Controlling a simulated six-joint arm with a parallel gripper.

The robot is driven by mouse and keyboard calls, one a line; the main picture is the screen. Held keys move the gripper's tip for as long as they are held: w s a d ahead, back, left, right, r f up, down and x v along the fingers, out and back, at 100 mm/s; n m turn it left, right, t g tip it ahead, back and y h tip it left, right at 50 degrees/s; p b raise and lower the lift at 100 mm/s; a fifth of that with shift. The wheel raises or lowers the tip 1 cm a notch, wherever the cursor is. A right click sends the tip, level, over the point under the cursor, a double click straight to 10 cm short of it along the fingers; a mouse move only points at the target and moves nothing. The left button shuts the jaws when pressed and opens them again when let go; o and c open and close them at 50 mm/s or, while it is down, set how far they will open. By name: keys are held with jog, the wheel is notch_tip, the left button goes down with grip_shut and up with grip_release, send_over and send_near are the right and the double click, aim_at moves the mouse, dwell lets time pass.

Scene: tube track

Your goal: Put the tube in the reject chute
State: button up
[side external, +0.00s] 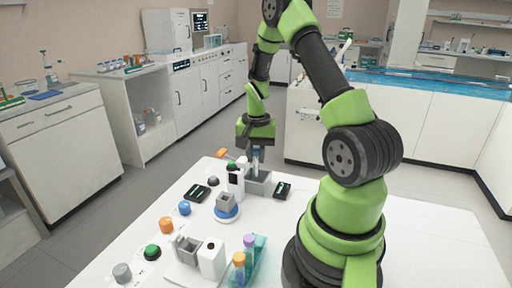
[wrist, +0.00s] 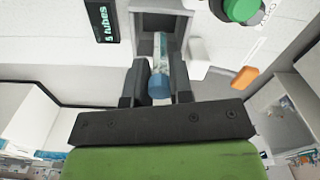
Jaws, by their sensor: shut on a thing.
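My gripper (side external: 256,152) points down at the far end of the white table, and its jaws are shut on a tube (wrist: 159,84). The tube has a blue end and a clear body in the wrist view, between the two dark fingers (wrist: 157,72). In the side view the tube (side external: 256,165) hangs upright under the jaws. A grey open-topped box (side external: 259,186), apparently the reject chute, is just below it. The box also shows in the wrist view (wrist: 143,20), with the tube's far end lined up over its opening. I cannot tell whether the tube's tip is inside.
Small black displays (side external: 198,193) (side external: 283,190) flank this area. A blue round stand with a grey holder (side external: 227,206) is nearer. Capped tubes (side external: 245,258) stand in a rack at the front.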

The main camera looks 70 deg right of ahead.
aim_at(256, 177)
jog(key=shift+f, duration=0.15)
jog(key=shift+f, duration=1.45)
jog(key=o, duration=0.8)
jog(key=shift+r, duration=0.1)
notch_tip(256, 177, up, 9)
jog(key=shift+r, duration=0.4)
